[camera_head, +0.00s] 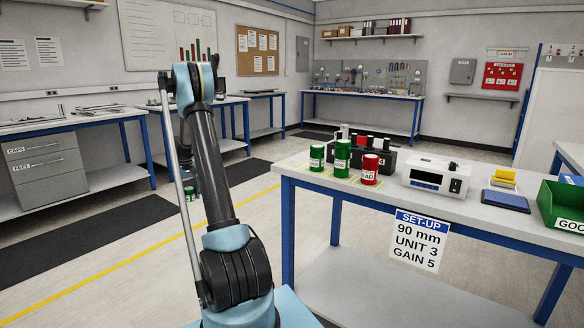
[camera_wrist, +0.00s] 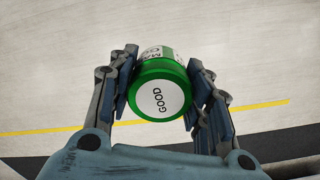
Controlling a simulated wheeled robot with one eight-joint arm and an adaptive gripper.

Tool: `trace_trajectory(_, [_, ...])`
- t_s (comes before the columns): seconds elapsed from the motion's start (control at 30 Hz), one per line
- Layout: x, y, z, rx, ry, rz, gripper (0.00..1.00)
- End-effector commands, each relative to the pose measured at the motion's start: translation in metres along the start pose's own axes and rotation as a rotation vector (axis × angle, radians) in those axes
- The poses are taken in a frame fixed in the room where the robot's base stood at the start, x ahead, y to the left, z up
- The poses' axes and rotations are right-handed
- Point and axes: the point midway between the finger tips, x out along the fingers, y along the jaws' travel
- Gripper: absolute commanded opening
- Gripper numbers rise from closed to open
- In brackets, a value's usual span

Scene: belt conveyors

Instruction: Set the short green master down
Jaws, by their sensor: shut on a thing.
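In the head view the held green master (camera_head: 190,194) hangs behind my arm, over the floor and left of the bench, touching nothing below. On the bench stand a shorter green can (camera_head: 316,157), a taller green can (camera_head: 342,158) and a red can (camera_head: 370,170), all upright with white labels.
The grey-topped bench (camera_head: 410,197) has blue legs. Behind the cans is a black block (camera_head: 384,158). Right of them are a white instrument (camera_head: 435,174), a blue pad (camera_head: 506,201) and a green bin (camera_head: 566,206). A yellow floor line (camera_head: 120,272) crosses open floor.

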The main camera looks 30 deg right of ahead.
Motion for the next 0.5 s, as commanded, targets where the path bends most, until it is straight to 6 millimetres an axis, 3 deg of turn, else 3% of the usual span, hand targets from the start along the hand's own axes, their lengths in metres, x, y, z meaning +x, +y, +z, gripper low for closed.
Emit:
trace_trajectory(0.03, [-0.014, 0.021, 0.005, 0.011, 0.000, 0.000, 0.09])
trace_trajectory(0.27, [-0.080, 0.116, 0.039, 0.024, -0.001, 0.000, 0.09])
trace_trajectory(0.5, [-0.147, 0.206, 0.095, 0.038, -0.001, 0.000, 0.09])
